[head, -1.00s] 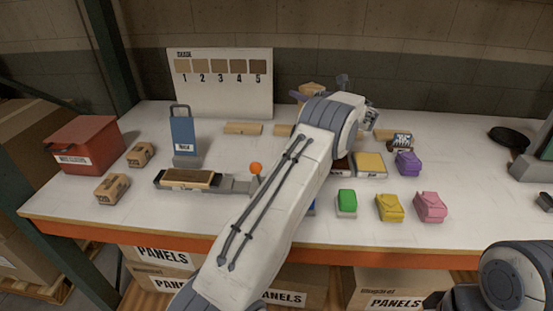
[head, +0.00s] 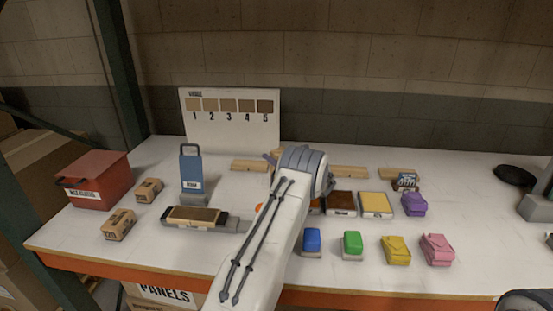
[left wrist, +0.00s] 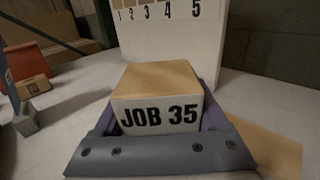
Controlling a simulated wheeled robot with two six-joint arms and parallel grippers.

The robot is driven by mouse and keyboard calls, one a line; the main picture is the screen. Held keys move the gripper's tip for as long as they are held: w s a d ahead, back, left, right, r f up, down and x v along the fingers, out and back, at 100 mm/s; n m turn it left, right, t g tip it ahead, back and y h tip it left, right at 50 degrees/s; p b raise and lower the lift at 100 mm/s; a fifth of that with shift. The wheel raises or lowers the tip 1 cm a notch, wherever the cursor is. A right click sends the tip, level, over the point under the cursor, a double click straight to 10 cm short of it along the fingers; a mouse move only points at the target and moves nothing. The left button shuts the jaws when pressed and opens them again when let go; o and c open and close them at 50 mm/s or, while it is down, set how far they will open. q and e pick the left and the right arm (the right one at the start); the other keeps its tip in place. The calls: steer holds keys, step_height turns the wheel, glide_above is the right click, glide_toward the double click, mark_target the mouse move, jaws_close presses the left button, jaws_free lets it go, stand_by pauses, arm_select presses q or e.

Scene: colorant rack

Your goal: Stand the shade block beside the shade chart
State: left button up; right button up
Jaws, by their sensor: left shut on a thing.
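The shade block (left wrist: 157,95), a pale block with a tan top and "JOB 35" on its front, is held between the purple fingers of my left gripper (left wrist: 160,112) in the left wrist view. The shade chart (head: 230,130), a white upright board with a row of brown swatches numbered 1 to 5, stands at the back left of the table. It also shows behind the block in the left wrist view (left wrist: 165,45). In the head view my left forearm mostly hides the gripper and block, just right of the chart's lower corner.
A blue handled block (head: 193,172) and a tool with a brown pad (head: 192,216) stand in front of the chart. A red bin (head: 97,180) and small cartons (head: 118,224) are at left. Wooden strips (head: 348,172) lie along the back.

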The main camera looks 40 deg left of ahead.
arm_select(q)
steer(key=shift+f, duration=0.8)
steer(key=shift+f, duration=0.2)
steer(key=o, duration=1.6)
steer(key=shift+c, duration=0.2)
